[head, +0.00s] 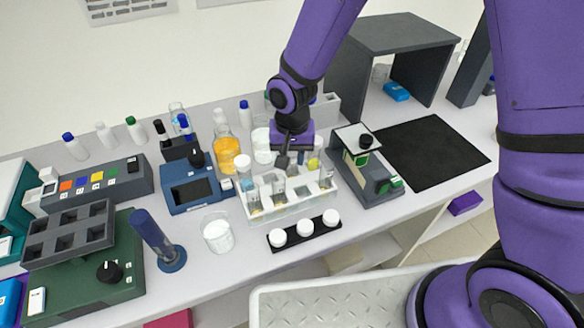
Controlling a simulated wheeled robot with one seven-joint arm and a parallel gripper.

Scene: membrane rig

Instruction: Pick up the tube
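A white tube rack (293,207) stands on the bench in the middle of the head view. It holds several upright tubes, among them one with a large white cap (243,162) at its left end. Which tube the task means cannot be told. My gripper (284,164) points down over the back of the rack, among the tube tops. Its fingers are small, dark and partly overlapped, so their opening and any contact with a tube cannot be made out.
A beaker of white powder (217,234) and a black strip with white caps (304,233) stand in front of the rack. An orange-filled bottle (227,152) and a blue device (190,186) are left. A green-grey device (367,167) is close right, before a clear black mat (432,154).

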